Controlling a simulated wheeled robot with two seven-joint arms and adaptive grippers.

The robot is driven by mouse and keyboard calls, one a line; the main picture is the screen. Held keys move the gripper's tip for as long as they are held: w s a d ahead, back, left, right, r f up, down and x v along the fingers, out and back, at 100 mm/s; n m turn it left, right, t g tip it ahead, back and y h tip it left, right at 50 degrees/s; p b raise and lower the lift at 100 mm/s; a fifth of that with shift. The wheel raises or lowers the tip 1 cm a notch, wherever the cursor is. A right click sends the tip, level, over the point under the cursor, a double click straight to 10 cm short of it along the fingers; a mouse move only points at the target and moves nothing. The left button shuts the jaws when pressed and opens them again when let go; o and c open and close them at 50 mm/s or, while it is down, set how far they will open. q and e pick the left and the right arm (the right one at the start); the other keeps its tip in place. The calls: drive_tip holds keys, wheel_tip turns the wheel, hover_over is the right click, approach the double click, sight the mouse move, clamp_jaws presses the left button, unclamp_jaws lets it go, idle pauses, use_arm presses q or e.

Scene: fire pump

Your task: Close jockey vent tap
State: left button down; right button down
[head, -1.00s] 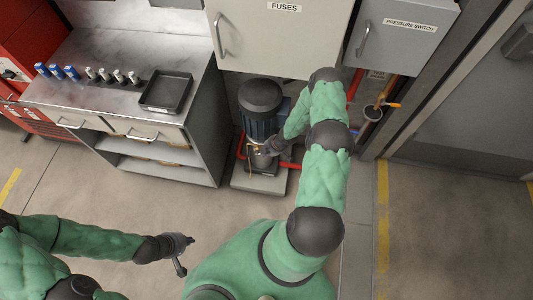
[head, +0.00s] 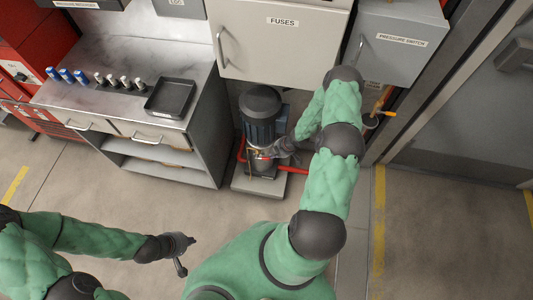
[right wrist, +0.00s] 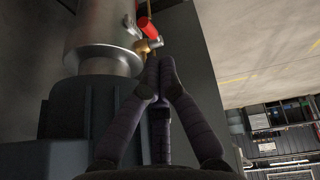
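The jockey pump (head: 262,122) stands upright on a pale plinth beside the counter. In the right wrist view its silver body (right wrist: 105,38) carries a small tap with a red handle (right wrist: 148,28) and a brass fitting (right wrist: 146,46). My right gripper (right wrist: 160,68) has its fingertips together, just beside and below the brass fitting in that picture. Nothing shows held between them, and I cannot tell if they touch the fitting. In the head view my right gripper (head: 272,152) is at the pump's lower body, with the tap too small to make out. My left gripper (head: 187,255) is open and empty.
A counter (head: 110,62) with several small cylinders and a black tray (head: 171,98) stands left of the pump. The fuses cabinet (head: 280,42) and pressure switch box (head: 398,45) hang above. Red pipes (head: 292,170) run near the pump. The floor in front is clear.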

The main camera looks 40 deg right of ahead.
drive_tip(key=shift+s+d+r+p, duration=0.2)
drive_tip(key=shift+s+d+r, duration=0.25)
drive_tip(key=shift+s, duration=0.2)
drive_tip(key=shift+s+d+r+p, duration=0.2)
drive_tip(key=shift+s+d+r, duration=0.2)
drive_tip(key=shift+s, duration=0.2)
drive_tip(key=shift+f, duration=0.1)
